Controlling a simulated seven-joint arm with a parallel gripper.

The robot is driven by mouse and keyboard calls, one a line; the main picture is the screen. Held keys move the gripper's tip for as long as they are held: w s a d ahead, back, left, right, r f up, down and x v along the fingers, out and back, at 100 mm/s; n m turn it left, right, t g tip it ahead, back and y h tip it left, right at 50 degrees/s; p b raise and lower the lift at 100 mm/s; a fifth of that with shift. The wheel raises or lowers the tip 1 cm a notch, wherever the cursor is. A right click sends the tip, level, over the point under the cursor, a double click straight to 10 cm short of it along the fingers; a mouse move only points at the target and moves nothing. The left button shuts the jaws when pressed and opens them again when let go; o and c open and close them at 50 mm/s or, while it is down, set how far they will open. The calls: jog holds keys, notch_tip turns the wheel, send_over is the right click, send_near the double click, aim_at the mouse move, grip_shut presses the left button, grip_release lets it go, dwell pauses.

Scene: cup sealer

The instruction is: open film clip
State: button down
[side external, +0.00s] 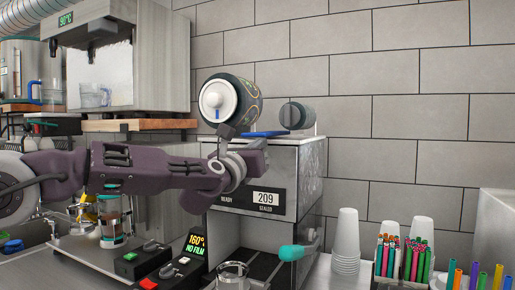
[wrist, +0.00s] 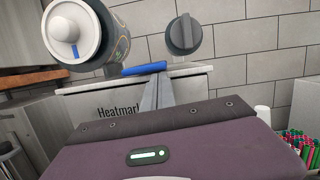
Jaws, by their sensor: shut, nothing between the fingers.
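The film roll (side external: 243,97) sits on top of the sealing machine, with a white round disc (side external: 217,101) on its facing end. A small blue lever on this disc points downward. In the wrist view the disc (wrist: 73,32) is at the upper left. A flat blue piece (side external: 265,134) lies on the machine top beside the roll; it also shows in the wrist view (wrist: 144,68). I cannot tell for sure which blue part is the clip. My gripper (wrist: 160,82) is shut and empty, its fingertips just below the blue piece in the picture. Contact is unclear.
A grey round knob (side external: 296,115) stands right of the roll. The sealing machine (side external: 310,180) reads 209. Stacked cups (side external: 346,240) and pen holders stand at the right. A control box (side external: 184,270) reads "NO FILM". A teal-ended handle (side external: 291,253) sticks out in front.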

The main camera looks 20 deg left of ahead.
jog(key=shift+r, duration=0.1)
jog(key=n, duration=0.2)
jog(key=r+n+y, duration=0.1)
jog(key=r+n, duration=0.1)
jog(key=n, duration=0.1)
jog(key=shift+d+n+y, duration=0.3)
jog(key=shift+d+y, duration=0.05)
jog(key=shift+y, duration=0.05)
jog(key=r+n, duration=0.1)
jog(key=n, duration=0.2)
jog(key=r+n+g+y, duration=0.1)
jog(key=n, duration=0.2)
jog(key=a+r+n+g+y, duration=0.1)
jog(key=r+n, duration=0.1)
jog(key=n, duration=0.1)
jog(key=shift+a, duration=0.1)
jog(key=shift+a+r, duration=0.1)
jog(key=shift+r, duration=0.05)
